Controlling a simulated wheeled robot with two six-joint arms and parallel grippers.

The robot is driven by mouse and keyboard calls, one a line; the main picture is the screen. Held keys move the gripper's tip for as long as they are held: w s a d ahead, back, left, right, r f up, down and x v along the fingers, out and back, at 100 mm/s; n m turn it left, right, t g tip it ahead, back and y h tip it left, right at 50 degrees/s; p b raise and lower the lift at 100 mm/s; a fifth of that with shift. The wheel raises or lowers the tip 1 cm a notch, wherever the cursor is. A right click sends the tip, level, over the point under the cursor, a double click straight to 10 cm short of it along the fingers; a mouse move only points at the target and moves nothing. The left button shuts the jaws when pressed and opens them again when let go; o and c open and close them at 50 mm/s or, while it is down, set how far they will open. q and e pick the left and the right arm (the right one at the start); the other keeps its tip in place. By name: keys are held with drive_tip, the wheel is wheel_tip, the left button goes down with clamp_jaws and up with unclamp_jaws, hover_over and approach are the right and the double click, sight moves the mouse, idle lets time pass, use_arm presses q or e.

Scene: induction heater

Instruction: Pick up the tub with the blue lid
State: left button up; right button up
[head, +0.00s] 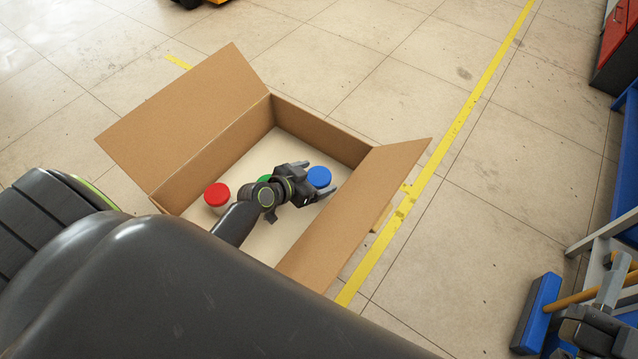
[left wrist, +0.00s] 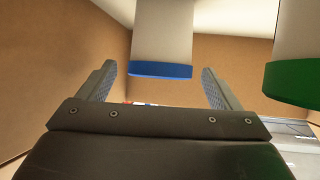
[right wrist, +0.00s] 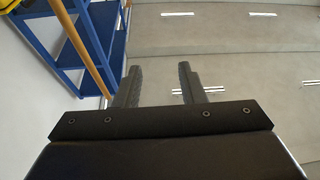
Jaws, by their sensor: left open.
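The tub with the blue lid (head: 319,177) stands in an open cardboard box (head: 210,145), towards its right side. In the left wrist view the tub's white body and blue lid (left wrist: 160,70) appear upside down, between and beyond my open fingers. My left gripper (head: 320,180) is open inside the box, its two fingers pointing at the tub with one on either side of the lid in the head view. I cannot tell whether they touch it. My right gripper (right wrist: 158,85) is apart from the box, with its fingers spread and nothing between them.
A green-lidded tub (left wrist: 295,82) is beside the blue one, partly hidden by my left wrist in the head view. A red-lidded tub (head: 216,195) stands further left in the box. The box flaps stand open. A blue shelf rack (right wrist: 95,50) is near my right gripper.

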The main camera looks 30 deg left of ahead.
use_arm(q)
drive_tip(key=shift+x, duration=1)
use_arm(e)
drive_tip(key=r, duration=0.1)
drive_tip(key=r+t, duration=0.1)
drive_tip(key=s+r+t, duration=0.1)
drive_tip(key=shift+s+a+r+n+y, duration=0.1)
drive_tip(key=shift+a+n+y, duration=0.25)
drive_tip(key=shift+n+y, duration=0.05)
use_arm(q)
drive_tip(key=shift+c, duration=0.3)
drive_tip(key=c, duration=1.2)
